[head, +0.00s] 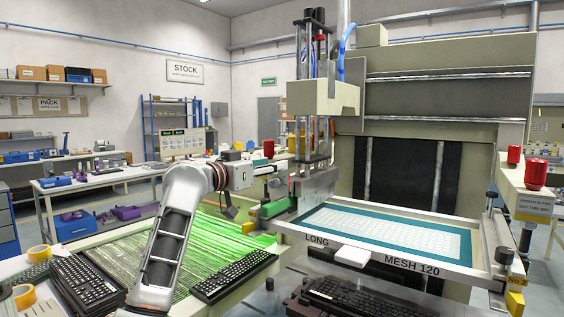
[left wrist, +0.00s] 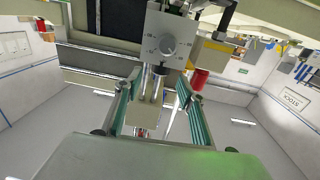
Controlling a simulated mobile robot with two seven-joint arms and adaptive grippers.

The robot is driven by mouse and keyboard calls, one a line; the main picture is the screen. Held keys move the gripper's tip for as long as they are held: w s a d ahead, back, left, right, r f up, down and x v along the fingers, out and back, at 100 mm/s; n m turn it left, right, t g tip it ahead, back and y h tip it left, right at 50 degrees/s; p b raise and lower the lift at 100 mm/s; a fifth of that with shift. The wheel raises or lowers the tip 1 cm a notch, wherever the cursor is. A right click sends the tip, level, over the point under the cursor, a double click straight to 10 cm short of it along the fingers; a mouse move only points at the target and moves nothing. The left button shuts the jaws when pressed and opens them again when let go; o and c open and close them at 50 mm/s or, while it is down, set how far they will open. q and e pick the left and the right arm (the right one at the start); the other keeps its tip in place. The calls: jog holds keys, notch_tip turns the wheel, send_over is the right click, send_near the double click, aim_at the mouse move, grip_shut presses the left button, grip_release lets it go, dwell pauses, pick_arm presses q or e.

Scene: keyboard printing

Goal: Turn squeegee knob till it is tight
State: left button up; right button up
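A round grey knob (left wrist: 168,47) sits on a pale plate with dial marks in the left wrist view, taken here as the squeegee knob. In the head view it cannot be made out. The metal squeegee assembly (head: 316,182) hangs above the left side of the screen frame. My left gripper (head: 279,184) is just left of this assembly. In the left wrist view its two teal-padded fingers (left wrist: 158,84) are spread apart, with nothing clearly held between them; the knob shows beyond the tips. My right gripper is not in view.
The white-edged screen frame (head: 448,263) marked MESH 120 lies right of the assembly. Black keyboards (head: 236,276) lie on and around the green-lit bed (head: 130,258). Red knobs (head: 535,174) stand at the right.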

pick_arm(q)
jog(key=x, duration=0.4)
jog(key=shift+w+d+p, duration=0.1)
jog(key=shift+p, duration=0.3)
jog(key=shift+w+d+f, duration=0.1)
jog(key=shift+w+d, duration=0.1)
jog(key=shift+w, duration=0.15)
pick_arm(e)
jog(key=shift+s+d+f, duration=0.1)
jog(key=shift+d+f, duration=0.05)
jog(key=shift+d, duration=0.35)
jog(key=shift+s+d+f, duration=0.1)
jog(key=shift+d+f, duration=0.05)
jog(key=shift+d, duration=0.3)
pick_arm(q)
jog(key=c, duration=1.1)
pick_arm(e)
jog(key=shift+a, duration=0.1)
